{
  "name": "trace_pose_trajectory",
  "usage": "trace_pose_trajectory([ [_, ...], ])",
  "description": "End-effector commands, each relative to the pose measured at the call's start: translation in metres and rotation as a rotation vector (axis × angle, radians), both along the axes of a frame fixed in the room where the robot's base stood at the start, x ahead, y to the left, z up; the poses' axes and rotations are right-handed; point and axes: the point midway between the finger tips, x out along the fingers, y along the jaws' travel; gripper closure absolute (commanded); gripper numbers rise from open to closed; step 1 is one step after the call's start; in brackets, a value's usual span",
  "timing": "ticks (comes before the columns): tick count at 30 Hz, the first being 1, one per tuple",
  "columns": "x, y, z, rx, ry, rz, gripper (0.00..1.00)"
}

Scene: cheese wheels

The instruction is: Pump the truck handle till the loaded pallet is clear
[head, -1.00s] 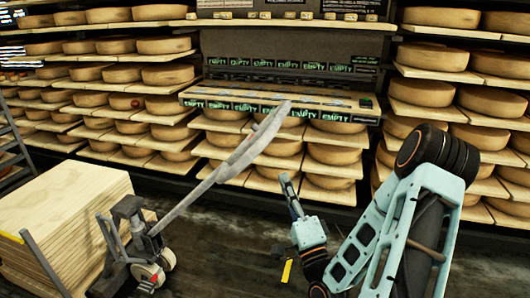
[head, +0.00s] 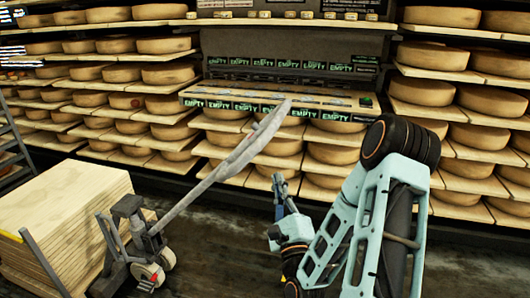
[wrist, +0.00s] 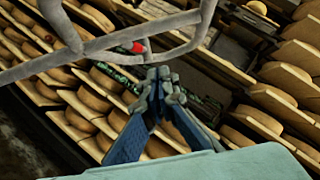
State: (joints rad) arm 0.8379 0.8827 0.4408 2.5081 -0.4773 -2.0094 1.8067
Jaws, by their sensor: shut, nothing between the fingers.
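The pallet truck (head: 143,240) stands at the lower left, its grey handle (head: 235,155) slanting up to the right. The handle's loop end shows in the wrist view as a grey tube frame (wrist: 110,42) with a red piece (wrist: 138,47) on it. A stack of pale boards (head: 65,215) sits beside the truck at the left; the pallet's underside and the floor gap are hidden. My gripper (head: 279,180) is shut and empty, to the right of the handle and lower than its end, apart from it. In the wrist view my gripper (wrist: 160,75) points up toward the loop, just below it.
Shelves of cheese wheels (head: 165,74) line the back wall. A shelf with boxes marked EMPTY (head: 285,108) juts out behind the handle end. A dark ladder-like frame (head: 10,150) stands at the far left. Dark floor (head: 215,240) is open between the truck and my arm.

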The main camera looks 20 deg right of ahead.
Motion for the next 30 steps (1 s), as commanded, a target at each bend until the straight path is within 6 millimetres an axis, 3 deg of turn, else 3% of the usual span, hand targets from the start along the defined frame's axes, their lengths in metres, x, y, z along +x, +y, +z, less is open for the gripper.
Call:
trace_pose_trajectory([
  [5, 0.019, -0.002, 0.013, -0.003, 0.000, 0.003, 1.00],
  [12, 0.064, -0.013, 0.029, -0.003, -0.003, 0.000, 1.00],
  [15, 0.074, -0.005, 0.040, -0.002, -0.004, 0.003, 1.00],
  [30, 0.088, 0.005, 0.054, -0.001, 0.002, -0.001, 1.00],
])
